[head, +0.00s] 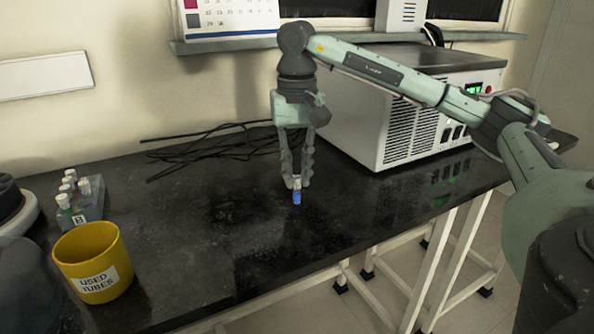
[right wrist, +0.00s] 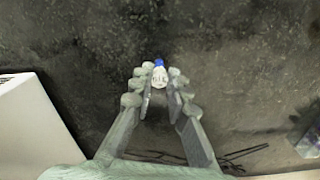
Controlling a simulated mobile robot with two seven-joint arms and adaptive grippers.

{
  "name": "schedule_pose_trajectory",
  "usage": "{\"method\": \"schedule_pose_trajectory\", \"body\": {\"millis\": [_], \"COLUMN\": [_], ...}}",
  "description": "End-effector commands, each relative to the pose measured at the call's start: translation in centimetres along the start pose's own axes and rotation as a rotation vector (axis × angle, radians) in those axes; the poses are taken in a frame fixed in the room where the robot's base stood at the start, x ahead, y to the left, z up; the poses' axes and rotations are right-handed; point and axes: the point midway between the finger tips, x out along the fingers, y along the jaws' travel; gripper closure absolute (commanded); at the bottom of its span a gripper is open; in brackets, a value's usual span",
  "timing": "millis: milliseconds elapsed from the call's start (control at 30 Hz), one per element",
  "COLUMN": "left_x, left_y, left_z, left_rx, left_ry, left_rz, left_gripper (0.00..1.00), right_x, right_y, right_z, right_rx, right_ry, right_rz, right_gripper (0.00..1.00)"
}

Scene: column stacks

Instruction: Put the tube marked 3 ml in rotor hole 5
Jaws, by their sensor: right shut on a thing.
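My right gripper (head: 297,182) points down over the middle of the black bench and is shut on a small tube (head: 297,198) with a white top and a blue lower part. In the right wrist view the tube (right wrist: 159,76) sits between the fingertips of the right gripper (right wrist: 160,90). Its pale top bears dark marks too small to read. At the left edge of the head view is part of a round dark and white device (head: 12,205). I cannot tell whether it holds the rotor, and no numbered holes show. My left gripper is not in view.
A grey rack (head: 90,212) marked B holds several white-capped tubes at the left. A yellow cup (head: 92,270) labelled USED TUBES stands in front of it. Black cables (head: 215,140) lie at the back. A large white box-shaped machine (head: 370,120) stands right. The bench middle is clear.

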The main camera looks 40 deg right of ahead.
Motion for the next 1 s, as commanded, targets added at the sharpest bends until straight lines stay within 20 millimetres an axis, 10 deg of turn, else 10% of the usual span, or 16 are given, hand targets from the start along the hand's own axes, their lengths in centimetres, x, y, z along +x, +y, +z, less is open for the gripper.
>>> {"method": "schedule_pose_trajectory", "body": {"millis": [200, 600, 867, 1000], "left_x": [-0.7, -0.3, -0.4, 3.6], "left_y": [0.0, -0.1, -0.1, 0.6], "left_z": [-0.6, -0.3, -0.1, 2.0], "left_rx": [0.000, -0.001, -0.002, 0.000], "left_ry": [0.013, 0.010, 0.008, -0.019], "left_rz": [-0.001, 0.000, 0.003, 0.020], "left_gripper": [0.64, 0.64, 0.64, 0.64], "right_x": [0.0, -0.6, -6.2, -8.5], "right_y": [0.0, -0.1, -0.1, 0.0], "right_z": [0.0, 0.0, -0.1, 0.0], "right_rx": [0.000, -0.001, -0.001, 0.000], "right_ry": [0.000, 0.001, 0.004, 0.003], "right_rz": [0.000, -0.001, -0.003, -0.001], "right_gripper": [0.64, 0.64, 0.64, 0.64]}}
